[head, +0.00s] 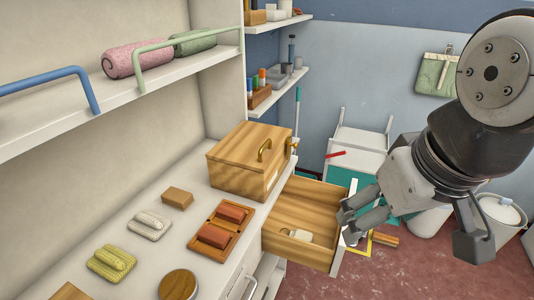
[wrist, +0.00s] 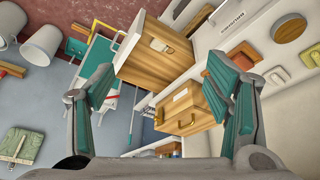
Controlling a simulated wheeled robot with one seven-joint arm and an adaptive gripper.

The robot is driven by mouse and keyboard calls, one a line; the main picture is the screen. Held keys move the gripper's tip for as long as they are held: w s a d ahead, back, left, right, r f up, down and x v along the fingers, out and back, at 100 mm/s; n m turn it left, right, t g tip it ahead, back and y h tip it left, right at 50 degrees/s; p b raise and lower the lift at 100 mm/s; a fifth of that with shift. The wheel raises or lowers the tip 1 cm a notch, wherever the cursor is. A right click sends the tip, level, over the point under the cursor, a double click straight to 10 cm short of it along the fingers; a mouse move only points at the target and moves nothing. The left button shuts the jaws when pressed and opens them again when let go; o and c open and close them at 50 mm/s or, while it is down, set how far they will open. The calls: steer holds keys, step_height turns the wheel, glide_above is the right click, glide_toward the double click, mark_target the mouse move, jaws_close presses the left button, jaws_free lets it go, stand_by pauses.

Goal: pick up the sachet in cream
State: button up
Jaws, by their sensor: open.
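A small cream sachet (head: 298,235) lies flat on the floor of the open wooden drawer (head: 288,198), toward its near side. In the wrist view a pale item (wrist: 158,45), seemingly the sachet, shows inside the drawer (wrist: 150,68). My gripper (head: 347,222) is open and empty. In the head view its fingers appear at the right end of the drawer, by the drawer front, apart from the sachet. In the wrist view the drawer shows beyond and between the spread fingers (wrist: 160,85).
A wooden box (head: 238,165) with brass handles stands on the counter beside the drawer. A shelf (head: 60,115) overhangs the counter.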

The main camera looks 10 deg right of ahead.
steer(key=w+f+n+g+b, duration=0.1)
steer(key=w+f+n+b, duration=0.3)
steer(key=w, duration=0.7)
steer(key=n+g+b, duration=0.3)
steer(key=n, duration=0.4)
glide_above(301, 235)
step_height(301, 235, down, 24)
step_height(301, 235, down, 9)
steer(key=shift+r+b, duration=0.15)
steer(key=shift+b, duration=0.4)
steer(key=shift+f, duration=2.95)
steer(key=c, duration=1)
